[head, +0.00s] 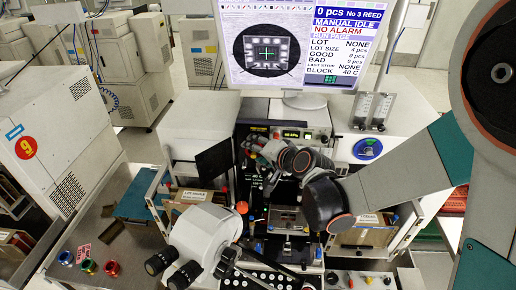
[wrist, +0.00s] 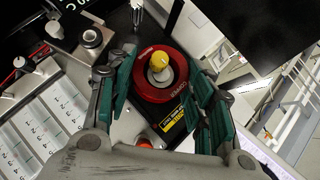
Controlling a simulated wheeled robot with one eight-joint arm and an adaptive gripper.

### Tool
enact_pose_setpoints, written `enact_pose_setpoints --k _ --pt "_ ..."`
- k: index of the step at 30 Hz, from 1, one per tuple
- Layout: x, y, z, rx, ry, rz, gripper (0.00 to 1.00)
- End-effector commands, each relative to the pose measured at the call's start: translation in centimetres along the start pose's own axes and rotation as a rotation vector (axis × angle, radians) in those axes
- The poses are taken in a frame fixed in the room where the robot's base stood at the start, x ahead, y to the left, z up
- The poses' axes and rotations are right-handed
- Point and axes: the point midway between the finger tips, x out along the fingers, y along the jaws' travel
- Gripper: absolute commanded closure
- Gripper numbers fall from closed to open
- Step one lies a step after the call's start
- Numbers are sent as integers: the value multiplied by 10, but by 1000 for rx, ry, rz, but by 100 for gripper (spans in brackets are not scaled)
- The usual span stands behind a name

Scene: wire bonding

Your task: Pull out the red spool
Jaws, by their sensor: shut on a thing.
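The red spool (wrist: 152,92) is in the middle of the wrist view, with a yellow knob (wrist: 159,60) at its centre. My gripper (wrist: 165,88) has its green fingers on either side of the spool and is shut on it. The spool still sits around the knob, and I cannot tell whether it has shifted along it. In the head view my arm reaches in from the right to the bonding machine (head: 290,222). The held spool is not clear there.
Small coloured spools (head: 90,267) lie on the left bench. A microscope head (head: 203,240) stands close in front of the machine. A monitor (head: 305,45) rises behind it. A white numbered tray (wrist: 45,125) is at the left of the wrist view.

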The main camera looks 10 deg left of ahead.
Motion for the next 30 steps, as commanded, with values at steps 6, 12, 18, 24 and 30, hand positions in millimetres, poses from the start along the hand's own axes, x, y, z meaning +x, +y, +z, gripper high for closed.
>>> enact_pose_setpoints --k 6,12,18,24,30 --pt "-6 0 6 -1 0 0 75" --pt "-11 0 11 -1 0 -1 75" --pt "-16 0 16 0 0 -1 75" --pt "-21 0 21 0 0 -1 75" --pt "-26 0 26 0 1 0 75"
